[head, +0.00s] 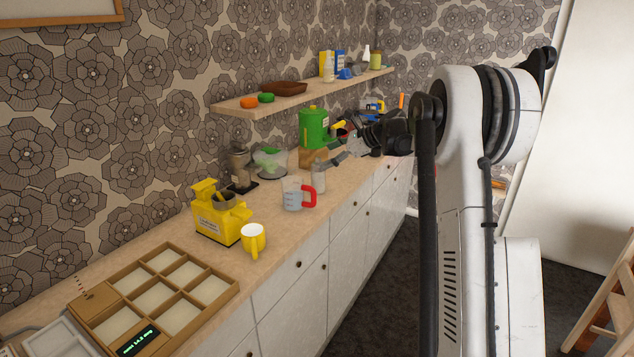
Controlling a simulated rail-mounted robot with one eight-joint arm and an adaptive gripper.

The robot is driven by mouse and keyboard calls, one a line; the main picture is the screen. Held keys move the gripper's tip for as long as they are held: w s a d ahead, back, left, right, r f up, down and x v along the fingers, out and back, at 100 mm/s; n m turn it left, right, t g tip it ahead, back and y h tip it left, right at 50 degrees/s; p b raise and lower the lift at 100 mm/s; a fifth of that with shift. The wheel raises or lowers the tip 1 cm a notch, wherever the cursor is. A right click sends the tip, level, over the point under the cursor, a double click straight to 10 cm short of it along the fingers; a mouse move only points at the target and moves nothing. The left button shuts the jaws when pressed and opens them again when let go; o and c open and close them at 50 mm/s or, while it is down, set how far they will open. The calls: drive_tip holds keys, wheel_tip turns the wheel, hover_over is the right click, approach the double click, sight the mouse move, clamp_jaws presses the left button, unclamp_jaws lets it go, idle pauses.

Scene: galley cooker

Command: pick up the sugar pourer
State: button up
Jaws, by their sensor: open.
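A small clear, greyish upright container (319,178) stands on the counter just behind and right of the measuring jug; it looks like the sugar pourer, but it is small and its top is partly hidden by my gripper. My gripper (328,153) is open, reaching in from the right with its fingers pointing left. It is at or just above the container's top in the picture. I cannot tell whether the fingers touch it or are around it.
A clear measuring jug with a red handle (293,194) stands close in front. A green canister (314,127) and a bowl with green (270,160) are behind. A yellow mug (253,240), yellow machine (219,220) and divided tray (218,287) are nearer. A shelf (232,104) hangs above.

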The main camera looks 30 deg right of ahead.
sight(318, 171)
drive_tip(key=w+d+f+m+t+y, duration=0.1)
drive_tip(key=w+d+f+m, duration=0.3)
drive_tip(key=d+f, duration=0.45)
drive_tip(key=x, duration=0.8)
drive_tip(key=w+r+x, duration=0.1)
drive_tip(key=x, duration=0.3)
drive_tip(key=shift+w+d, duration=0.15)
drive_tip(key=shift+d, duration=0.2)
drive_tip(key=c, duration=1.6)
drive_tip(key=shift+o, duration=0.2)
drive_tip(key=shift+t, duration=0.3)
wheel_tip(318, 171, up, 10)
